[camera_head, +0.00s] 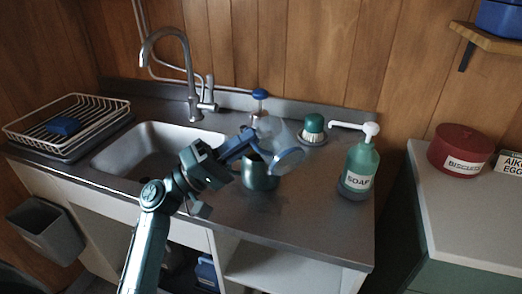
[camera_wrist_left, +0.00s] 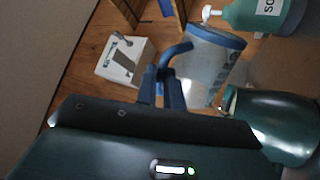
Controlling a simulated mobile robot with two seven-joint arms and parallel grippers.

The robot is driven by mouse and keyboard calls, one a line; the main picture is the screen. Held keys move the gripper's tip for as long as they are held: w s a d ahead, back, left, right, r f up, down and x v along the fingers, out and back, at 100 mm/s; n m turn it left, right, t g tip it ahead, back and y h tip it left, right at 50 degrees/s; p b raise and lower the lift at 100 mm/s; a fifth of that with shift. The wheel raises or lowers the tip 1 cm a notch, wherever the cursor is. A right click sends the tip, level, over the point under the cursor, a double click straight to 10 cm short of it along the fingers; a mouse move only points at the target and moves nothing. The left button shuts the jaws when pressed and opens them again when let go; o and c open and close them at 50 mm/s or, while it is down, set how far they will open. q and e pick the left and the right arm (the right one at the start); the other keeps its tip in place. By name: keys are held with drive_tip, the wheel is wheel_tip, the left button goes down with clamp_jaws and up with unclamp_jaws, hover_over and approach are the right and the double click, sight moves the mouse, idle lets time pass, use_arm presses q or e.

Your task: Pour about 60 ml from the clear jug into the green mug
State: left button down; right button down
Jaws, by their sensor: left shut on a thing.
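The clear jug (camera_head: 278,136) has a blue rim and a blue handle. My left gripper (camera_head: 243,142) is shut on the handle, and this also shows in the left wrist view (camera_wrist_left: 160,86). The jug is held in the air, tilted, with its rim to the lower right in the head view. It also shows in the left wrist view (camera_wrist_left: 205,68). I cannot make out any stream or the liquid levels. My right gripper is out of view.
A green soap bottle (camera_head: 359,166) stands right of the mug. A green-and-white round item (camera_head: 313,128) and a blue-topped item (camera_head: 260,97) are behind. The sink (camera_head: 150,150), tap (camera_head: 190,75) and dish rack (camera_head: 68,120) lie left. The counter's front right is clear.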

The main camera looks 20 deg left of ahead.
use_arm(q)
drive_tip(key=shift+s+d, duration=0.1)
drive_tip(key=shift+r, duration=0.1)
drive_tip(key=shift+w+r+n+t+p, duration=0.2)
drive_tip(key=shift+n+t+p, duration=0.15)
drive_tip(key=shift+n, duration=0.45)
drive_tip(key=shift+f+y, duration=0.1)
drive_tip(key=shift+y, duration=0.2)
